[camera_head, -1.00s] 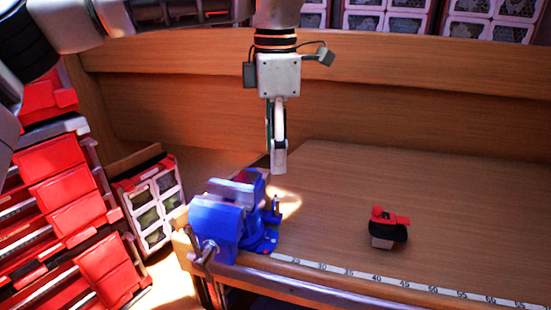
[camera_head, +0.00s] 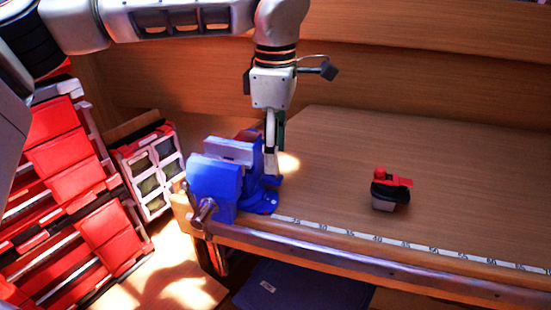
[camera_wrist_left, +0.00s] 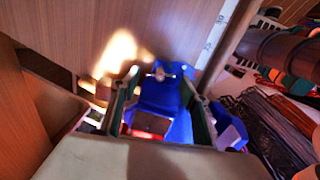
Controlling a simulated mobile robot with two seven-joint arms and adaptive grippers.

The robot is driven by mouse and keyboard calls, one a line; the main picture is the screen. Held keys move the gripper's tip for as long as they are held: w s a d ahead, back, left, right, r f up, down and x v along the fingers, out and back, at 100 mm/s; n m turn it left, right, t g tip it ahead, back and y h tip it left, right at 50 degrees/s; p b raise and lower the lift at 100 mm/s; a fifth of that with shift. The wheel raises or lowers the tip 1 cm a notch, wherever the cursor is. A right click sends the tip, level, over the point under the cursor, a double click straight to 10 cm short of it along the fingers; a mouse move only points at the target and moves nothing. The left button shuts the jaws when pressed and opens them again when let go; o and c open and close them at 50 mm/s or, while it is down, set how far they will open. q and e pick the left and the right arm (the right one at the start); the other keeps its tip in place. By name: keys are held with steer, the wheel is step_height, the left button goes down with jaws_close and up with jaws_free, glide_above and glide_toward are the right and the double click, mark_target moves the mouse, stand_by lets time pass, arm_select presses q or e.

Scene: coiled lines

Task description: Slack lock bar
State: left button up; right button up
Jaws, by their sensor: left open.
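A blue vise (camera_head: 222,185) is mounted at the left front corner of the wooden bench, with a handle bar (camera_head: 204,213) at its front. My left gripper (camera_head: 272,168) points down right beside the vise's right side, over its base. It is open, with no object clearly held. In the left wrist view the blue base of the vise (camera_wrist_left: 165,95) shows between my two fingers, with a small metal piece (camera_wrist_left: 160,73) on it, which may be the lock bar. In the head view my gripper hides that spot. I cannot tell whether the fingers touch anything. My right gripper is out of view.
A black and red device (camera_head: 390,192) sits on the bench (camera_head: 340,165) to the right. A ruler strip (camera_head: 400,242) runs along the front edge. Red drawers (camera_head: 60,155) and a case (camera_head: 150,170) stand at left. Coiled lines (camera_wrist_left: 272,125) show in the wrist view.

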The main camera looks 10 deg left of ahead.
arm_select(q)
steer(key=shift+f, duration=1.25)
steer(key=c, duration=0.9)
steer(key=shift+n, duration=1.6)
steer(key=o, duration=0.9)
